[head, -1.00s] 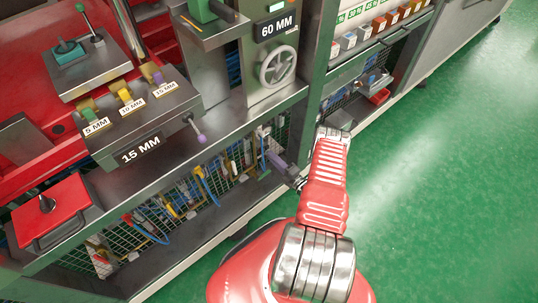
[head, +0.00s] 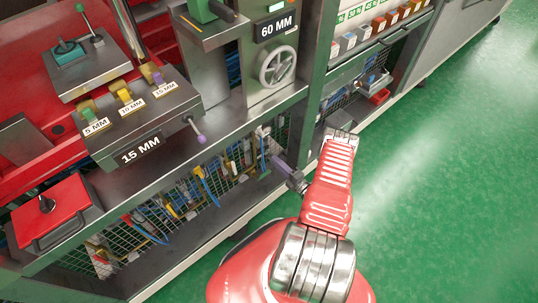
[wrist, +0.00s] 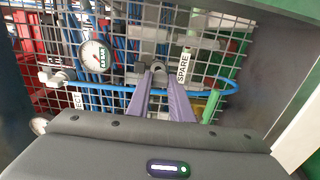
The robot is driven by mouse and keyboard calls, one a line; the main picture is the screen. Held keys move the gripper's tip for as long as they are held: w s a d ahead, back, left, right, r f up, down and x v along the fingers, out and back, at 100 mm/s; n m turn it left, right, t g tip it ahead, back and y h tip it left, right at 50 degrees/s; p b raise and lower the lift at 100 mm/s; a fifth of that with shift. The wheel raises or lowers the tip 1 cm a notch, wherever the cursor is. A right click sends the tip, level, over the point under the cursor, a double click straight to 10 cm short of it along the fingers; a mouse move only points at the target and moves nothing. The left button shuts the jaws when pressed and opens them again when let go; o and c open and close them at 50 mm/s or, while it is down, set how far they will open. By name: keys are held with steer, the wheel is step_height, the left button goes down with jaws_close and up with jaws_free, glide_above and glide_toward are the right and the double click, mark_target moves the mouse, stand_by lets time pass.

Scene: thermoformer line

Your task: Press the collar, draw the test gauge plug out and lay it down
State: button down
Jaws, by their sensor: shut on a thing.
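My gripper (wrist: 160,82) shows as two purple fingers in the wrist view, closing together at their tips on a small grey fitting (wrist: 158,67) in front of the wire mesh. A round white gauge (wrist: 95,56) with a green label stands just left of the fingertips. I cannot tell whether the gauge is joined to the held fitting, nor whether that fitting is still seated; the collar is not clear. In the head view, my gripper (head: 281,163) is beside the mesh bay under the bench, and what it holds is too small to make out.
A blue hose (wrist: 115,88) crosses the mesh (wrist: 225,45). A SPARE tag (wrist: 184,67) and a green fitting (wrist: 210,106) are to the right, a white fitting (wrist: 55,77) to the left. The lower shelf (head: 185,240) has bare room. Green floor (head: 450,170) is clear at right.

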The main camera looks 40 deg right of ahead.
steer(key=shift+s, duration=0.25)
steer(key=shift+s, duration=0.35)
steer(key=shift+s+r, duration=0.1)
steer(key=shift+s, duration=0.2)
